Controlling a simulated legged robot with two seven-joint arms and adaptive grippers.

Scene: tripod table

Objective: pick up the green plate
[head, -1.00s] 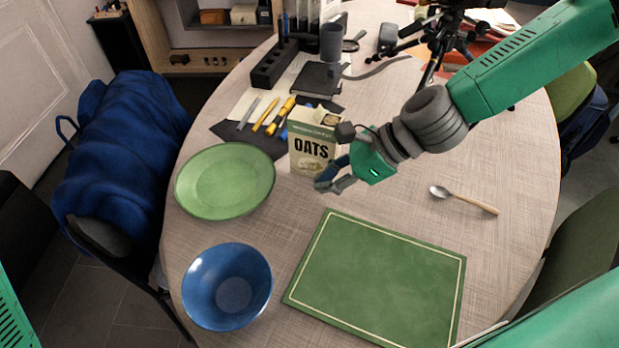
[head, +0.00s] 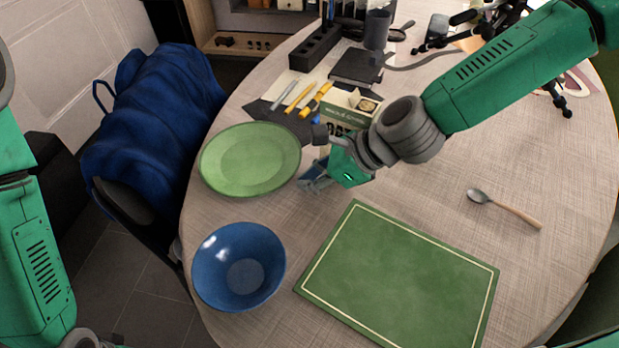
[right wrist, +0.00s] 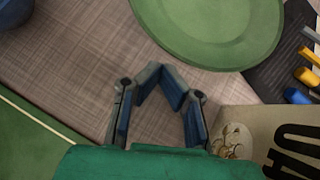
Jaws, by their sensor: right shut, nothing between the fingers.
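The green plate (head: 250,160) lies flat on the table at the left in the head view. It also shows at the top of the right wrist view (right wrist: 210,25). My right gripper (head: 311,181) is just right of the plate's near-right rim and apart from it. In the right wrist view my right gripper (right wrist: 161,76) has its fingertips together with nothing between them, pointing toward the plate. My left arm shows at the left edge of the head view, but its gripper is out of the picture.
An oats box (head: 352,109) stands behind my right gripper, partly hidden. A blue bowl (head: 238,268) is in front of the plate. A green placemat (head: 400,275) and a spoon (head: 505,209) lie to the right. Markers (head: 300,97) lie behind the plate.

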